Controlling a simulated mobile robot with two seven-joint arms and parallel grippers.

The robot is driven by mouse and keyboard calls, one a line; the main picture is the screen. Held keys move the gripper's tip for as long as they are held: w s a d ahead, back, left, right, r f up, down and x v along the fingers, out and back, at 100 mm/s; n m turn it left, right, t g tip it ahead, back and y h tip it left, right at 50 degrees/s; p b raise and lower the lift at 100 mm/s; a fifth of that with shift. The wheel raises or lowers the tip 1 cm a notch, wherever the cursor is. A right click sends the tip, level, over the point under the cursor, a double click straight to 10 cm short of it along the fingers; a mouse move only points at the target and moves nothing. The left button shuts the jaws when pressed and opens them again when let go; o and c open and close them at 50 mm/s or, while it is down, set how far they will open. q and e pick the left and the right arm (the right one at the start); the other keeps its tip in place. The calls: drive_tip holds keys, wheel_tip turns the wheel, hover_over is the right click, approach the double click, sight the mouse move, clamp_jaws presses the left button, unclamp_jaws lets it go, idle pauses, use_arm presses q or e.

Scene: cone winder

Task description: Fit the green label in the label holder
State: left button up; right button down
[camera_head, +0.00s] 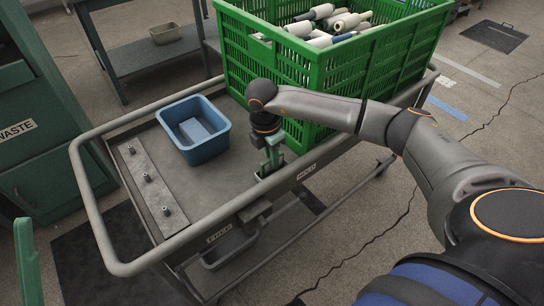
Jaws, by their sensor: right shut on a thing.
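My right gripper (268,163) points down over the front rail of the trolley, just in front of the green crate. It is shut on a small green piece, which I take to be the green label (272,146); the fingers and wrist hide much of it. A dark grey bracket (256,211) sits on the front rail below and slightly left of the gripper, perhaps the label holder; I cannot tell for certain. The gripper appears apart from this bracket. My left gripper is not in view.
The trolley (228,195) carries a blue bin (193,130), a plate with several pegs (150,185) and a green crate (330,75) of cones. Its front rail bears "FULL" (219,236) and "HOLD" (306,172) plates. A green waste cabinet (45,150) stands left.

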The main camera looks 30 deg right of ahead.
drive_tip(key=shift+f, duration=0.15)
idle(0.3)
drive_tip(key=shift+c, duration=1.5)
unclamp_jaws()
drive_tip(key=shift+s, duration=0.1)
